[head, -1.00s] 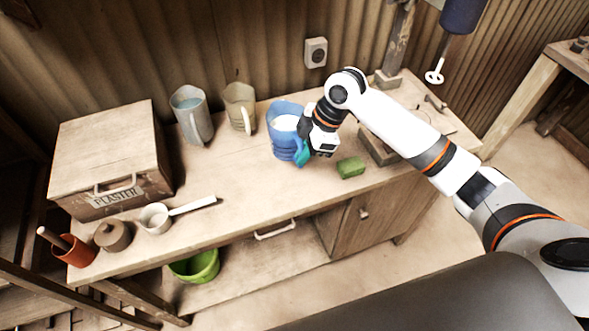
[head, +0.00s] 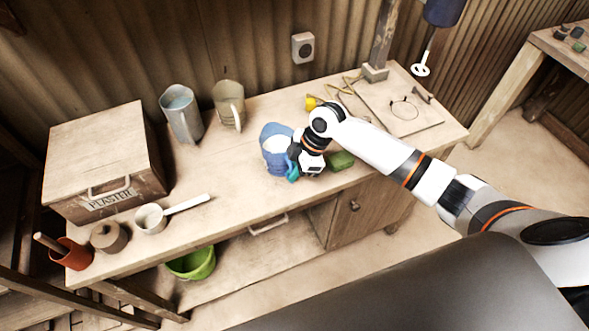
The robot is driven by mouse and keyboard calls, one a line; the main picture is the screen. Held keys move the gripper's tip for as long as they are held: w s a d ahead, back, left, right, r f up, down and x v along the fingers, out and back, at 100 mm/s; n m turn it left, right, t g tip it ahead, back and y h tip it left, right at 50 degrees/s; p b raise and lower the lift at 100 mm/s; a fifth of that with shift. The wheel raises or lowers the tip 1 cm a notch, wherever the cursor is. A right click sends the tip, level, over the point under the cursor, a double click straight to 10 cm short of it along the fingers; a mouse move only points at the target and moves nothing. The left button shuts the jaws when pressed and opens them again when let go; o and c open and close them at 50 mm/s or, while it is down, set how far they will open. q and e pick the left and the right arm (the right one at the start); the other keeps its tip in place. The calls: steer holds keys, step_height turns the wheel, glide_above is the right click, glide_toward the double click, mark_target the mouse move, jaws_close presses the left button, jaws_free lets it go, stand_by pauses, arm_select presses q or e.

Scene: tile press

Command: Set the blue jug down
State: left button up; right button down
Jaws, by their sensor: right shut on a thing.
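The gripper and wrist hide the jug's right side. My left gripper is not in view.
A green block (head: 341,160) lies just right of my gripper. A grey jug (head: 182,116) and a beige jug (head: 228,108) stand behind to the left. A white ladle-like pot (head: 150,219) and plaster box (head: 104,160) are further left. Bench (head: 225,180) is bare left of the jug.

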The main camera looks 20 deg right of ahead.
steer(key=c, duration=1.5)
jaws_free()
steer(key=b+v, duration=0.2)
steer(key=v, duration=1)
